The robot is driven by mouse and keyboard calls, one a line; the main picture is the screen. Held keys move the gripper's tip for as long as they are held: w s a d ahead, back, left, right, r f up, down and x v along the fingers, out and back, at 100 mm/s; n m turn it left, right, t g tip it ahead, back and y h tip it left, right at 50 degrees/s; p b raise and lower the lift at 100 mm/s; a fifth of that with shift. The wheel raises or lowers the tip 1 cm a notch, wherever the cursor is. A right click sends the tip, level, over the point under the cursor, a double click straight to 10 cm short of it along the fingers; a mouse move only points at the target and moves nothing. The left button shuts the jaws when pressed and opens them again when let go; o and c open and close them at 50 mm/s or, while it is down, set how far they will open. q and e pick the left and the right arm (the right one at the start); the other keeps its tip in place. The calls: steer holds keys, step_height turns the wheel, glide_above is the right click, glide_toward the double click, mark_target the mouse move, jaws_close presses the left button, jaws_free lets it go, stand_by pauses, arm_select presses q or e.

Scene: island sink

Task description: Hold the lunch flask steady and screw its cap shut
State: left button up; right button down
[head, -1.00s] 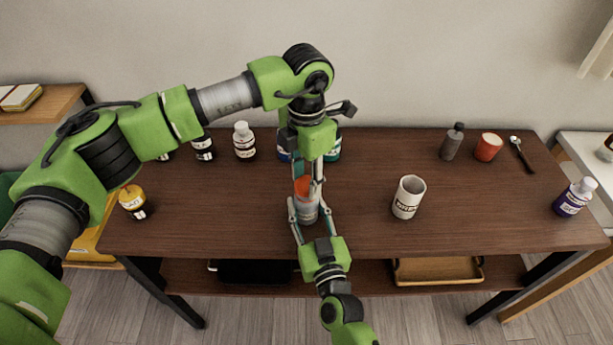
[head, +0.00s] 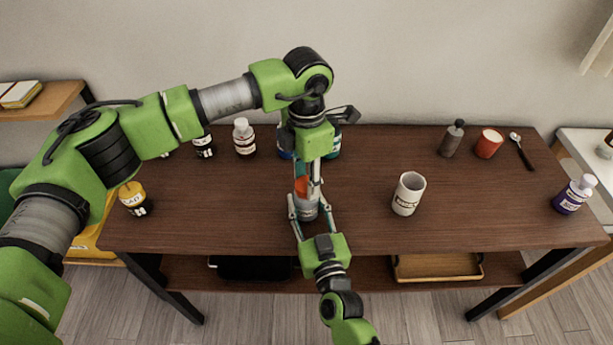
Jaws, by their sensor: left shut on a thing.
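The lunch flask (head: 306,211) is a small grey container standing upright near the front middle of the table. Its orange cap (head: 301,186) is on top of it, partly hidden by fingers. My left gripper (head: 309,183) points down from above and is shut on the cap. My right gripper (head: 306,207) reaches in from the front edge, its fingers on both sides of the flask and seemingly touching it. How tightly the cap sits on the flask cannot be seen.
The dark wooden table (head: 230,205) is clear around the flask. A white mug (head: 408,194) stands to the right. Several bottles line the back left, partly behind my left arm. A grey bottle (head: 452,139), a red cup (head: 488,144) and a purple bottle (head: 574,195) are farther right.

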arm_select(q)
steer(key=m, duration=0.5)
steer(key=shift+m, duration=0.3)
steer(key=m, duration=1)
steer(key=shift+m, duration=0.3)
steer(key=m, duration=1.7)
steer(key=shift+a+m, duration=0.1)
steer(key=shift+m, duration=0.3)
steer(key=o, duration=0.7)
